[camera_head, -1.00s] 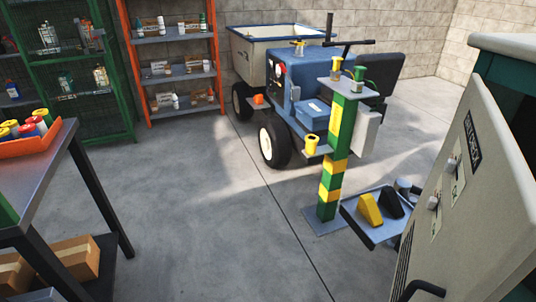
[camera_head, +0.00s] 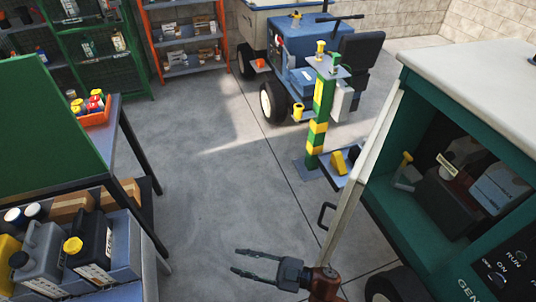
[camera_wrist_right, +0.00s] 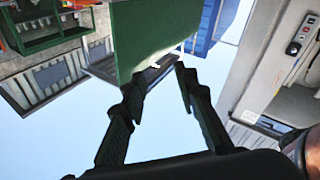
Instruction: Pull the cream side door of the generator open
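The generator (camera_head: 490,90) stands at the right in the head view, green with a cream top. Its cream side door (camera_head: 363,180) stands swung out from the body and shows nearly edge-on. The black door handle (camera_head: 325,215) is on the door's outer side. The dark opening behind the door shows a yellow-topped part (camera_head: 405,162) and engine parts. My right gripper (camera_head: 236,261) is on the outer side of the door, below and left of the handle, apart from it. Its fingers are spread and empty, also in the wrist view (camera_wrist_right: 160,70). My left gripper is not in view.
A green-and-yellow post (camera_head: 317,130) with a small tray (camera_head: 345,172) stands beyond the door. A blue tractor (camera_head: 300,55) is behind it. A workbench (camera_head: 120,130) and a shelf of jugs (camera_head: 120,245) are at the left. The floor between is clear.

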